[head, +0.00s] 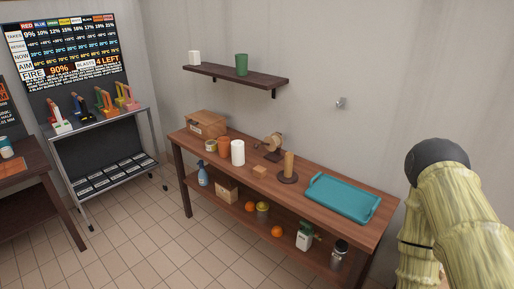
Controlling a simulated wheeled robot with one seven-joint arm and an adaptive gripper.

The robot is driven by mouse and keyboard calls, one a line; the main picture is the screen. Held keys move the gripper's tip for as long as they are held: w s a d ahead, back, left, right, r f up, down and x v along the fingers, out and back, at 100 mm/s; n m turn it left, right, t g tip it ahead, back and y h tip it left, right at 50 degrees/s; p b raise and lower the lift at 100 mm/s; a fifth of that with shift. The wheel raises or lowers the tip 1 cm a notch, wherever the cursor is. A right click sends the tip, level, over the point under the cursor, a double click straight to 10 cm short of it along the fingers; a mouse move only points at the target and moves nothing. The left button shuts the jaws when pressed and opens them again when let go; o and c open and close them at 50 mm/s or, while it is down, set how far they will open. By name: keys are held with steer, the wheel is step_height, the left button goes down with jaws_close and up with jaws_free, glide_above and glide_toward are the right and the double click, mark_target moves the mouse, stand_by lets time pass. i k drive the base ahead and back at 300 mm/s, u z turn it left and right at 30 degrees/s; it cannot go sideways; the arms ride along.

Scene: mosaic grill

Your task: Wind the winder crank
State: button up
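A small tan and dark device with a round part, which looks like the winder (273,142), stands near the back of the wooden table, against the wall. Its crank is too small to make out, so I cannot tell how it is turned. My arm shows at the right edge, right of the table and well apart from the winder. My gripper is not in view.
The wooden table (335,219) also holds a cardboard box (206,124), tape roll, orange-brown cup, white roll (237,153), small block, brown cylinder on a round base (288,166) and teal tray (341,197). A wall shelf (236,75) hangs above. Tiled floor (150,235) is clear in front.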

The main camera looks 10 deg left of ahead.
mark_target(275, 140)
steer(key=u, duration=0.6)
steer(key=i, duration=0.75)
steer(key=u, duration=0.65)
